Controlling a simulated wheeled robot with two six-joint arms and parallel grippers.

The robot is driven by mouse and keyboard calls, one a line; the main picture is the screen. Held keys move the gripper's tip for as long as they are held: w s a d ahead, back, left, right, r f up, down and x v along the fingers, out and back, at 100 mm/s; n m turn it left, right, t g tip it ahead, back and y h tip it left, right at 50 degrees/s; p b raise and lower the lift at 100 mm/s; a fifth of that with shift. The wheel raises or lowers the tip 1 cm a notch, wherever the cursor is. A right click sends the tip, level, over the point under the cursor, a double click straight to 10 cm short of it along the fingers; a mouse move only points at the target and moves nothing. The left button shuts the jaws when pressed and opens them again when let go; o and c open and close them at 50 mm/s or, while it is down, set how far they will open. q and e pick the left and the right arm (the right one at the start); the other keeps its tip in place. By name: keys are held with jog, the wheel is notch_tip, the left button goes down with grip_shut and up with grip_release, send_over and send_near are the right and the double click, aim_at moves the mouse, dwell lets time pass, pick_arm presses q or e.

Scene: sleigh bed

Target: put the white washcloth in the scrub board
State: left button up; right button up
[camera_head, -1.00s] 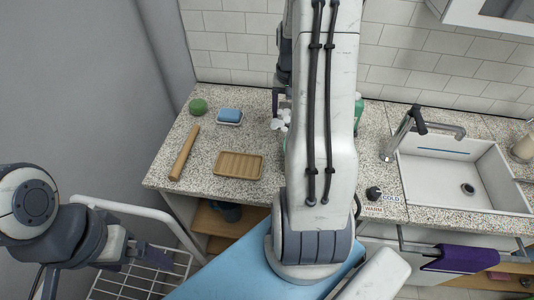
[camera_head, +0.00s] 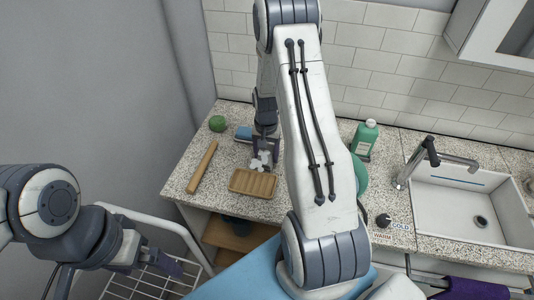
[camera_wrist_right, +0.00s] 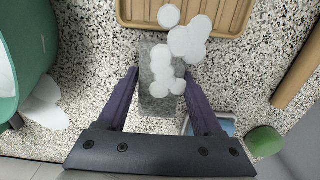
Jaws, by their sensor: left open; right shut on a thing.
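The scrub board (camera_head: 246,184), a tan ridged wooden tray, lies on the speckled counter; its near edge also fills the top of the right wrist view (camera_wrist_right: 135,12). My right gripper (camera_head: 263,152) is at the board's back right edge, shut on the white washcloth (camera_wrist_right: 160,98). The cloth shows as a pale grey piece between the fingers with white round blobs on it, reaching toward the board's edge. I cannot tell whether it touches the board. My left gripper (camera_head: 168,268) is open and empty at the lower left, over the wire rack, away from the counter.
A green bottle (camera_head: 364,140) and sink (camera_head: 470,205) are further right.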

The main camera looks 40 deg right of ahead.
jog(key=shift+f, duration=0.3)
jog(key=shift+f, duration=0.1)
jog(key=shift+f, duration=0.1)
jog(key=o, duration=1.3)
jog(key=shift+o, duration=0.2)
